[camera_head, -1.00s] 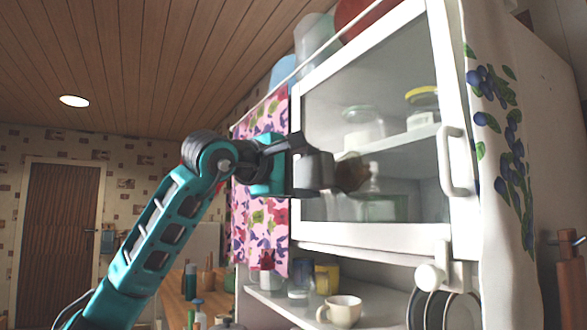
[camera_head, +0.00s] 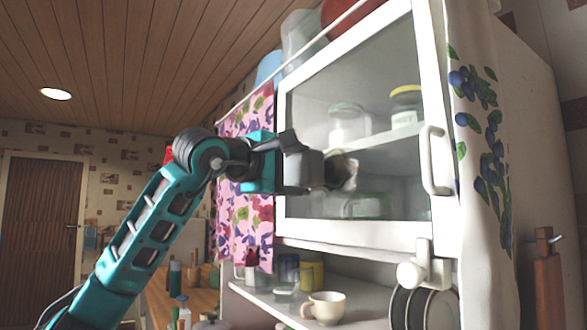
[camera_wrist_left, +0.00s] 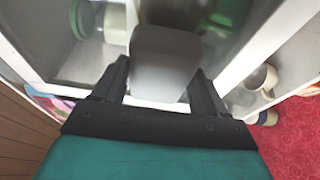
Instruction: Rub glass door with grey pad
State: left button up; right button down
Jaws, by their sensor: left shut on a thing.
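The glass door (camera_head: 385,85) is a white-framed pane on the wall cabinet, shut, with a white handle (camera_head: 438,160) on its right side. My left gripper (camera_head: 299,165) is in front of the lower left part of the pane. It is shut on the grey pad (camera_head: 312,170), a rounded block that also shows between the fingers in the left wrist view (camera_wrist_left: 165,62). The pad's front faces the glass, and a dark brownish reflection shows just beyond it. I cannot tell whether the pad touches the pane. My right gripper is in neither view.
Jars stand behind the glass, one with a yellow lid (camera_head: 406,96). A floral pink cloth (camera_head: 245,205) hangs left of the door. A white patterned cloth (camera_head: 485,160) hangs at the right.

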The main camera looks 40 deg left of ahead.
aim_at(314, 167)
pick_arm(q)
jog(key=shift+w+d+p, duration=0.2)
jog(key=shift+w+p, duration=0.1)
jog(key=shift+w, duration=0.4)
